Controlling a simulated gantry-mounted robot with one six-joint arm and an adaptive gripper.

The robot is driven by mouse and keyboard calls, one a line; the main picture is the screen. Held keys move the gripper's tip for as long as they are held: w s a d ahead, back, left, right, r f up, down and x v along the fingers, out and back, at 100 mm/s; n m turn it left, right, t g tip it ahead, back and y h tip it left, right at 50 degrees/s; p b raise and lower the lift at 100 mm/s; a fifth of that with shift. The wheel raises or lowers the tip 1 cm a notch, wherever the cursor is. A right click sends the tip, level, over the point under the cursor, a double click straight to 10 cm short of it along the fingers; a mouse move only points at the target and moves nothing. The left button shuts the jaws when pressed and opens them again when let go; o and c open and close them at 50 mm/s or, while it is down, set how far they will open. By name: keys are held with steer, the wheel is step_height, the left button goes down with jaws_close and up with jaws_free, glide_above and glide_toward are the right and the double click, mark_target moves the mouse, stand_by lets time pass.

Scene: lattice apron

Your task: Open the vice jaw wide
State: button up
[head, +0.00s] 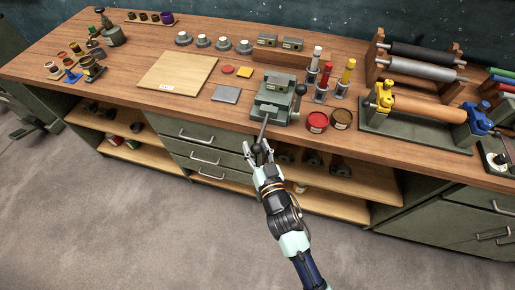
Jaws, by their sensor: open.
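The vice (272,103) is a grey-green block-like device near the front edge of the bench, in the middle of the view. A lever with a dark knob (300,89) stands at its right side. A thin dark rod (264,129) reaches from the vice's front down over the bench edge towards my gripper. My gripper (257,144) is in front of the drawers, just below the bench edge, with its fingers spread to either side of the rod's lower end. I cannot tell whether they touch it. The vice's jaw gap is too small to make out.
Red and dark round tins (317,121) stand right of the vice. Upright colored tubes (324,76) stand behind them. A roller stand (415,105) is further right. A grey plate (226,94) and a wooden board (178,74) lie left. The floor in front is clear.

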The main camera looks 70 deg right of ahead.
steer(key=shift+o, duration=0.5)
steer(key=shift+w, duration=0.1)
steer(key=v, duration=1.2)
